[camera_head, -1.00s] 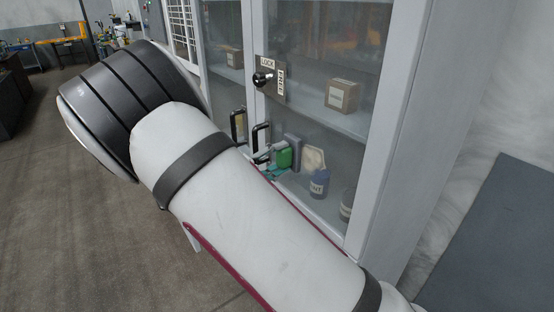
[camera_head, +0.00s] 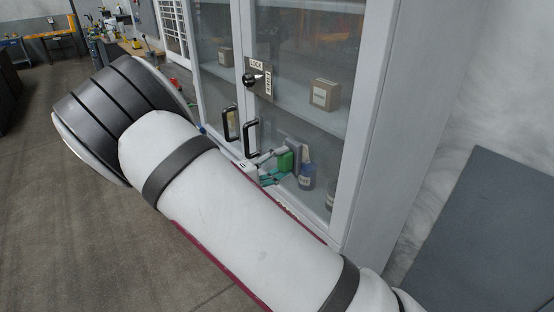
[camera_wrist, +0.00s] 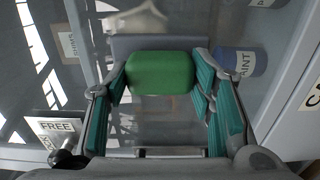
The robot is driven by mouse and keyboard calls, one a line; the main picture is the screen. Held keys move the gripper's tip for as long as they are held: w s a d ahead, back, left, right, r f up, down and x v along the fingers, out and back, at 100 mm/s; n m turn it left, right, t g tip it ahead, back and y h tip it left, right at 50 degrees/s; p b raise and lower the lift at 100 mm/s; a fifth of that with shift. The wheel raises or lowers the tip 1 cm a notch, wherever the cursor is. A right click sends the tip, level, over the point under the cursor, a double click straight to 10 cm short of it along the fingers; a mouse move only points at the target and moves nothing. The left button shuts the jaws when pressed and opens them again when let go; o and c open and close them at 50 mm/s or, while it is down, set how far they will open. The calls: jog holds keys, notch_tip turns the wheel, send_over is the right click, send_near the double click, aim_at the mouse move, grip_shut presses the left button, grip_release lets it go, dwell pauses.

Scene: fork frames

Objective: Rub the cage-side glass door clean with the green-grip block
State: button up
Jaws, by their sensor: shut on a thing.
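The green-grip block (camera_head: 285,162) has a green grip on a grey pad and is at the lower part of the right glass door (camera_head: 300,125). My gripper (camera_head: 273,168) is shut on the green grip; in the wrist view the teal-lined fingers stand on both sides of the green grip (camera_wrist: 160,73). The grey pad (camera_wrist: 150,46) faces the glass. I cannot tell whether it touches. A pale patch (camera_wrist: 140,20) shows beyond the pad in the wrist view. The left glass door (camera_head: 216,70) is beside the right one; both look shut.
Two black handles, left (camera_head: 230,123) and right (camera_head: 251,138), stick out near the block. A knob (camera_head: 250,80) sits on a plate marked LOCK and FREE. Behind the glass are a cardboard box (camera_head: 325,95) and a blue paint bottle (camera_head: 307,175). A white grid (camera_head: 172,28) stands at the left.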

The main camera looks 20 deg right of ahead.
aim_at(296, 152)
jog(key=shift+s+d+p, duration=0.25)
jog(key=shift+s+p, duration=0.1)
jog(key=shift+s, duration=0.25)
jog(key=shift+s+d+p, duration=0.25)
jog(key=shift+s+p, duration=0.05)
jog(key=shift+s, duration=0.25)
jog(key=shift+s+d+r+p, duration=0.1)
jog(key=shift+s+d+p, duration=0.15)
jog(key=shift+s+p, duration=0.55)
jog(key=shift+s+d+p, duration=0.25)
jog(key=shift+s+p, duration=0.2)
jog(key=shift+s, duration=0.55)
jog(key=shift+w+a+b, duration=0.25)
jog(key=shift+w, duration=0.5)
jog(key=shift+w+a+b, duration=0.25)
jog(key=shift+w, duration=0.45)
jog(key=shift+w+a+b, duration=0.25)
jog(key=shift+w+b, duration=0.15)
jog(key=shift+w, duration=0.45)
jog(key=shift+w+a+b, duration=0.25)
jog(key=shift+w+b, duration=0.15)
jog(key=shift+w, duration=0.4)
jog(key=shift+w+a+b, duration=0.25)
jog(key=shift+w+b, duration=0.15)
jog(key=shift+w, duration=0.45)
